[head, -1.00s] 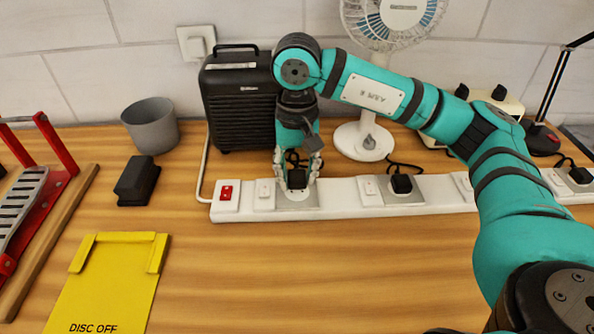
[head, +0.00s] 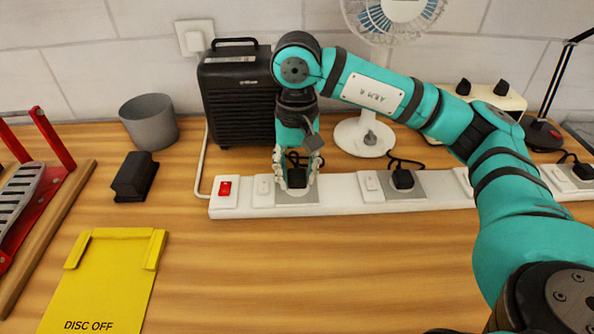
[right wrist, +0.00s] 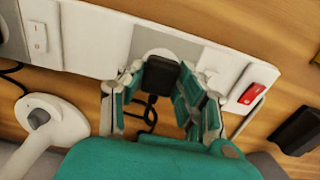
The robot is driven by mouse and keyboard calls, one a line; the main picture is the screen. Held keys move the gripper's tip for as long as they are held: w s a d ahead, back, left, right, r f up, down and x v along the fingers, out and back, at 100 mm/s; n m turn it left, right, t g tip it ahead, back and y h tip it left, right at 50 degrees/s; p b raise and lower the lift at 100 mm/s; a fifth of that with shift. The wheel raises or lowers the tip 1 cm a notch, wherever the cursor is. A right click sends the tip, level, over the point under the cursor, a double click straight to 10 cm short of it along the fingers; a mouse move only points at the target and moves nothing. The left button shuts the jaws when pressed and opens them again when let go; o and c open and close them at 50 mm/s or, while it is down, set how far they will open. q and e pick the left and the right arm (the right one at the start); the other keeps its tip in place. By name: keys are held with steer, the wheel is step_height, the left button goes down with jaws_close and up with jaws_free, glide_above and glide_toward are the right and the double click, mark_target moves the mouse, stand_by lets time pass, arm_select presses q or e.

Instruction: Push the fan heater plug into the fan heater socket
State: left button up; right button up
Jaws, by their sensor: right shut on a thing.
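My right gripper (head: 297,180) is shut on a black plug (head: 296,178) at the first socket of the white power strip (head: 340,193). This socket's grey plate (head: 297,197) lies right under the plug, in front of the black fan heater (head: 240,100). In the right wrist view the plug (right wrist: 161,75) sits between the fingers (right wrist: 160,95), over the plate's round white face (right wrist: 160,54). The plug's pins are hidden, and I cannot tell how deep it sits. A black cord (right wrist: 145,118) trails behind it. My left gripper is not in view.
Another black plug (head: 403,179) is in the neighbouring socket, near the white desk fan (head: 362,135). A red switch (head: 226,188) is at the strip's left end. The front middle is clear.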

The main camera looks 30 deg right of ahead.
mark_target(297, 173)
steer(key=shift+b, duration=0.35)
stand_by(0.7)
steer(key=shift+f+b, duration=0.65)
stand_by(0.9)
steer(key=o, duration=1.2)
steer(key=shift+r, duration=0.1)
step_height(297, 173, up, 12)
steer(key=shift+w+f, duration=0.1)
steer(key=shift+w, duration=0.05)
steer(key=shift+f, duration=0.1)
